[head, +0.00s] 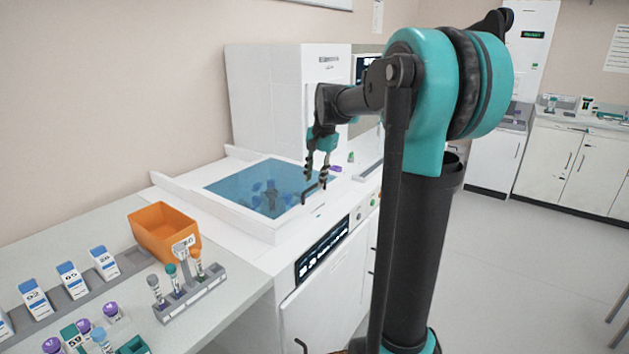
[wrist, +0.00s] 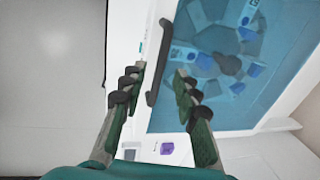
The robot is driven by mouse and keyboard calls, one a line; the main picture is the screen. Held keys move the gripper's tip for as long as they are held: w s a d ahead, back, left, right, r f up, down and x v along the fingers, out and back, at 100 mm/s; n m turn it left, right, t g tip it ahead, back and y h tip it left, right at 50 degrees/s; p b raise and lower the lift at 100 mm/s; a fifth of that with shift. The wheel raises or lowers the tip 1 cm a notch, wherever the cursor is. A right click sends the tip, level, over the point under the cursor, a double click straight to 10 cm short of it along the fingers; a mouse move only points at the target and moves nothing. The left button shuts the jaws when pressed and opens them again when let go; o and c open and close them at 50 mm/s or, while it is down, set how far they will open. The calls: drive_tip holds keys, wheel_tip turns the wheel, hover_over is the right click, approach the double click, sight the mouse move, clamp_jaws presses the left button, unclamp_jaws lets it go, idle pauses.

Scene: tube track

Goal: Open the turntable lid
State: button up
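The turntable lid (head: 232,187) is a see-through blue panel lying flat in the top of the white machine; it fills the right of the wrist view (wrist: 270,100). Its dark bar handle (wrist: 154,62) runs along the lid's near edge. In the head view the handle (head: 312,191) is partly behind my fingers. My gripper (head: 317,178) hangs fingers-down over that edge. In the wrist view my gripper (wrist: 160,73) is open, with the handle showing between and beyond the fingertips. Contact with the handle cannot be made out. Grey and blue turntable parts show through the lid.
A purple-capped tube (head: 336,169) lies near my fingers and shows in the wrist view (wrist: 167,148). A tall white cabinet (head: 268,100) stands behind the lid. The floor at right is clear.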

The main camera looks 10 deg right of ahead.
drive_tip(key=shift+w+a+f, duration=0.1)
drive_tip(key=shift+a+f, duration=0.05)
drive_tip(key=shift+f, duration=0.55)
drive_tip(key=shift+c, duration=0.5)
clamp_jaws()
